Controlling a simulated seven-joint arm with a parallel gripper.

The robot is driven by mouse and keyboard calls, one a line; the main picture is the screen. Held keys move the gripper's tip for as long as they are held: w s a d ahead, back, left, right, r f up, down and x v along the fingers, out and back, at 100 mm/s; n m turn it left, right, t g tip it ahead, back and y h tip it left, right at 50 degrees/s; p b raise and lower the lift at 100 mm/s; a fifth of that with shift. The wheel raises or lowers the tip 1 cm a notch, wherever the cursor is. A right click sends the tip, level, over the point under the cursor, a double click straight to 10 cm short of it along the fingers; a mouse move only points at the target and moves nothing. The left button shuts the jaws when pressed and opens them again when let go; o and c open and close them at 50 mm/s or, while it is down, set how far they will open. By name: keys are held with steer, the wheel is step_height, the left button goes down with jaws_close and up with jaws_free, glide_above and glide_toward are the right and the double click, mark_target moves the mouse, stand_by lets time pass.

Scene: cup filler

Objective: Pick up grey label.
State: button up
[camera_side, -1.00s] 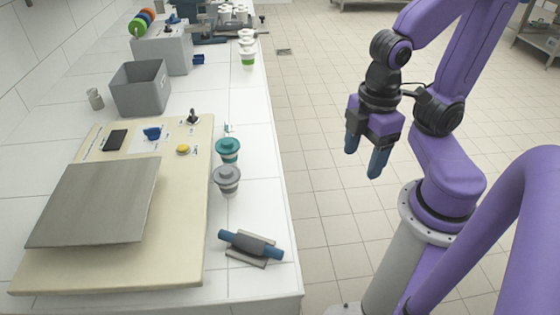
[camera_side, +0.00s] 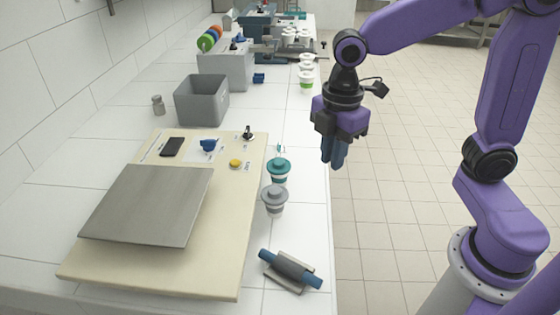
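No piece plainly marked as a grey label can be made out. A roller with blue ends and a grey middle (camera_side: 290,268) lies on a grey holder or sheet at the front right of the bench; I cannot tell whether the grey part is the label. A cup with a grey lid (camera_side: 275,200) stands behind it, and a cup with a teal lid (camera_side: 279,170) behind that. My gripper (camera_side: 333,164) hangs fingers down over the bench's right edge, to the right of the cups and apart from them. It holds nothing visible. Its fingers overlap in this view, so their opening is unclear.
A cream board (camera_side: 165,277) carries a grey metal plate (camera_side: 150,205), a black phone-like piece and a yellow button. A grey bin (camera_side: 201,100) stands behind it. Coloured discs (camera_side: 209,40) and white cups (camera_side: 306,80) are farther back. Bench space right of the cups is clear.

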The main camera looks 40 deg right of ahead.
steer(key=w+d+n, duration=0.2)
steer(key=w+n, duration=0.3)
steer(key=w, duration=1.2)
steer(key=w+d+f+n, duration=0.4)
steer(key=w+d, duration=0.4)
steer(key=w, duration=0.3)
steer(key=f, duration=1.1)
steer(key=shift+a+f, duration=0.15)
steer(key=shift+a, duration=0.1)
steer(key=shift+w+f, duration=0.15)
steer(key=shift+f, duration=2.55)
jaws_close()
